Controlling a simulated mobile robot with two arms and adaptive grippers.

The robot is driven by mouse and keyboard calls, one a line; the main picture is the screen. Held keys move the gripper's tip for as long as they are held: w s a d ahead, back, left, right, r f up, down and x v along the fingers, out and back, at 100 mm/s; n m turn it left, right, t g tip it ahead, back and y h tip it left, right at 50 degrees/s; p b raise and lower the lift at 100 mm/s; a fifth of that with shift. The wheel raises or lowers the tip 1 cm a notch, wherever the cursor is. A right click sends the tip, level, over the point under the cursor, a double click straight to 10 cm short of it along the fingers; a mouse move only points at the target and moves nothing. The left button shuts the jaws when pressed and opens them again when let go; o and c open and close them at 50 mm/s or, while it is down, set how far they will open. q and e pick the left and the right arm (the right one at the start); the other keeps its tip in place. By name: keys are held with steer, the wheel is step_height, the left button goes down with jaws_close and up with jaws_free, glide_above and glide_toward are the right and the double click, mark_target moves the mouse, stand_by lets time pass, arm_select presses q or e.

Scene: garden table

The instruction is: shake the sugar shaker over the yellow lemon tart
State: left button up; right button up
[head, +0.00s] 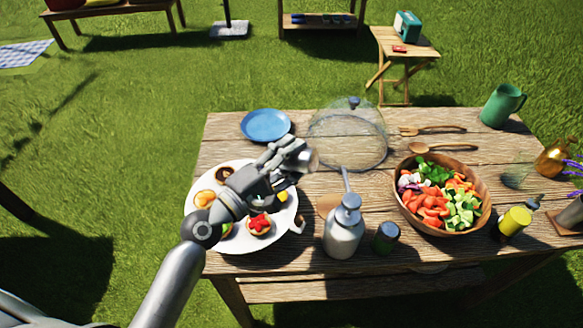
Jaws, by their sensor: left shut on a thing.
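My left gripper (286,157) reaches in from the left above the white plate (240,246) and is shut on a small greyish thing (311,160), which looks like the sugar shaker. Most of it is hidden by the fingers, and its tilt is hard to tell. A yellow tart (283,196), which looks like the lemon one, shows partly beside my wrist on the plate's right side. An orange tart (204,198), a dark tart (225,174) and a red-topped tart (260,224) are also on the plate. My right gripper is not in view.
A blue plate (266,125) and a clear dome (347,138) stand behind. A pump bottle (344,228), a dark-lidded jar (386,237) and a salad bowl (443,232) stand to the right. Wooden utensils (440,148), a green pitcher (502,105) and a yellow bottle (514,222) are farther right.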

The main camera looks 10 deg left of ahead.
arm_select(q)
steer(key=n+t+b, duration=0.1)
steer(key=n, duration=0.1)
steer(key=f+n+t+b, duration=0.1)
steer(key=n+b, duration=0.1)
steer(key=a+f+n+b, duration=0.1)
steer(key=n+b, duration=0.1)
steer(key=n, duration=0.1)
steer(key=shift+w+a+t+y, duration=0.1)
steer(key=shift+t+y, duration=0.3)
steer(key=n+b, duration=0.1)
steer(key=n+t, duration=0.1)
steer(key=shift+a+f+n+y+b, duration=0.15)
steer(key=shift+a+n+y+b, duration=0.15)
steer(key=shift+y+b, duration=0.1)
steer(key=shift+w+n, duration=0.1)
steer(key=shift+n, duration=0.6)
